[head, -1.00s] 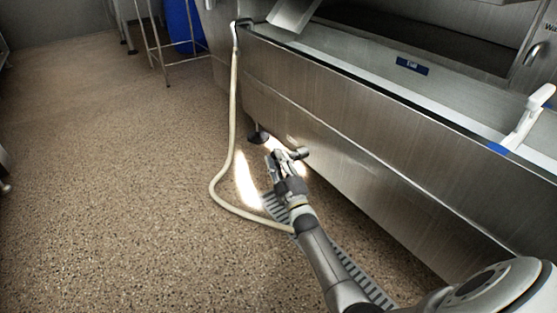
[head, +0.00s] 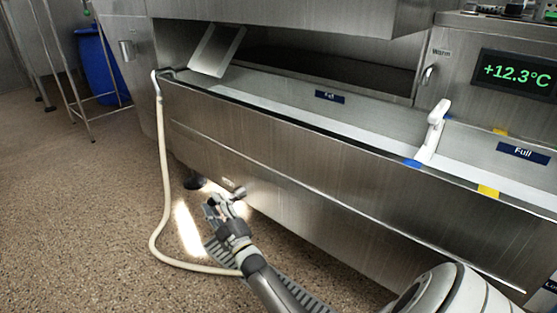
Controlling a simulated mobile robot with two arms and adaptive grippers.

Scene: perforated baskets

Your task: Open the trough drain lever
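A long steel trough (head: 300,190) runs from upper left to lower right. At its lower front edge, a small grey drain fitting (head: 238,194) sticks out close above the floor. I cannot make out which part of it is the lever. My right gripper (head: 214,207) is at this fitting, low in front of the trough. Its fingers overlap the fitting in the head view, so I cannot tell whether they touch it or how far they are open. My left gripper is not in view.
A cream hose (head: 163,170) hangs from the trough's left end and curves across the floor to my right arm. A floor grate (head: 300,295) lies below the trough.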

